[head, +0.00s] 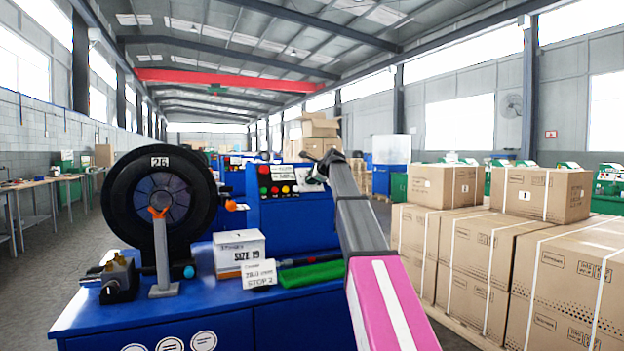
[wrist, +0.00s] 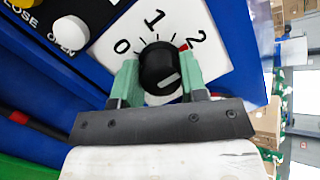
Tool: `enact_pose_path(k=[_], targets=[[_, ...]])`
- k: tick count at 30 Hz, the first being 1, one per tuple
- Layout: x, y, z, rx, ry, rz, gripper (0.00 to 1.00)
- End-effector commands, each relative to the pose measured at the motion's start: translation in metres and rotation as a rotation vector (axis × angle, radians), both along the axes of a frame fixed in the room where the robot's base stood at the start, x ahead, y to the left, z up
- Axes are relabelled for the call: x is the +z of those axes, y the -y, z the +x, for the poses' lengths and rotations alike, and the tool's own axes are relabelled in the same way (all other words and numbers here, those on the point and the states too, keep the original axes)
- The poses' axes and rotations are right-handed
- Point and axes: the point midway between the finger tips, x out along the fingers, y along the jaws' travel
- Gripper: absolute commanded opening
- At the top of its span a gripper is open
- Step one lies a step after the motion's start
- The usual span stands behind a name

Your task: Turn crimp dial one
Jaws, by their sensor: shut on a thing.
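The crimp dial (wrist: 158,64) is a round black knob on a white plate (wrist: 112,50) marked 0, 1 and 2, with a red mark beside the 2. A pale line shows on the knob's lower face. My gripper (wrist: 160,80) is shut on the dial, with one green finger on each side of it. In the head view my gripper (head: 326,166) is at the right of the blue crimper's panel (head: 275,213), and the dial cannot be made out there.
A white OPEN button (wrist: 71,31) is left of the dial plate. On the blue bench stand a black hose reel (head: 118,190), a "SIZE 19" box (head: 228,262), a card reading "STOP 2" (head: 259,275) and a green tray (head: 312,275). Cartons (head: 480,262) are stacked at right.

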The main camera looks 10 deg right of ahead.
Motion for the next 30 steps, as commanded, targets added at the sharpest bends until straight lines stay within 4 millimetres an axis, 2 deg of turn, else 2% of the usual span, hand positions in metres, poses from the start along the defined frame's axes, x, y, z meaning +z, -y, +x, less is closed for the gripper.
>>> enact_pose_path(k=[15, 16, 17, 18, 30], targets=[[0.0003, 0.0007, 0.0001, -0.011, -0.002, 0.013, 0.16], [0.0002, 0.0007, 0.0002, -0.011, -0.002, 0.013, 0.49], [0.0002, 0.0007, 0.0002, -0.011, -0.002, 0.013, 0.59], [0.0002, 0.0007, 0.0002, -0.011, -0.002, 0.013, 0.65], [0.0022, 0.0023, -0.0045, -0.011, -0.003, 0.012, 0.65]])
